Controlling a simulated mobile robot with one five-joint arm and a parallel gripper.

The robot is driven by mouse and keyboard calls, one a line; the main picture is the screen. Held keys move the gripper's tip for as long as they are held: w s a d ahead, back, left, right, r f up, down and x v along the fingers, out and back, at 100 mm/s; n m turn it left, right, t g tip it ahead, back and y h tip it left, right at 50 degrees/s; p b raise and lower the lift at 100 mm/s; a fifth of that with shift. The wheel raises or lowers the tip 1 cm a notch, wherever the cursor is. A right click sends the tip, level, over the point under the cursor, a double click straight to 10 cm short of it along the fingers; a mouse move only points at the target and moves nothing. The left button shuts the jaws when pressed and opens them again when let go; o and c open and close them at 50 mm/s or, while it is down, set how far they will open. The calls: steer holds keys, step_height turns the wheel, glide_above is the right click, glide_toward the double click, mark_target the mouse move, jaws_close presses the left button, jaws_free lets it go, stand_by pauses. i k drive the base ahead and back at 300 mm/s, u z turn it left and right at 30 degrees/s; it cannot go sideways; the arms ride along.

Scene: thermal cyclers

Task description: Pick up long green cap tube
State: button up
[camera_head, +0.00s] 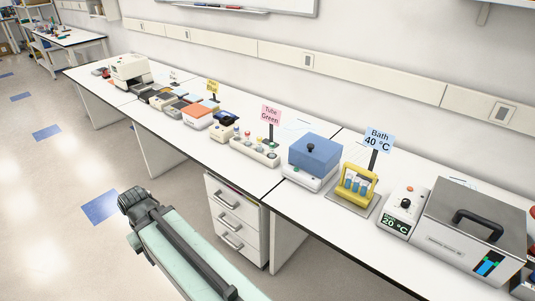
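A pink sign reading "Tube Green" (271,115) stands on the long white bench, near the middle of the view. A pale low rack or block (255,151) sits at its foot and holds a few small coloured pieces. A small green spot (273,146) shows at the base of the sign. It is too small to tell whether it is the long green cap tube. The dark grey end of my arm (137,200) is over the floor in front of the bench, well apart from the rack. I cannot make out separate fingers there.
Right of the rack stand a blue-topped device (314,155), a yellow tube rack (358,184) near the "Bath 40 °C" sign (377,141), a small display unit (402,208) and a lidded bath (468,232). Several devices line the bench leftward. White drawers (232,217) stand beneath.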

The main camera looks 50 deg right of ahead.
mark_target(272, 145)
steer(key=i, duration=1.45)
steer(key=z, duration=0.05)
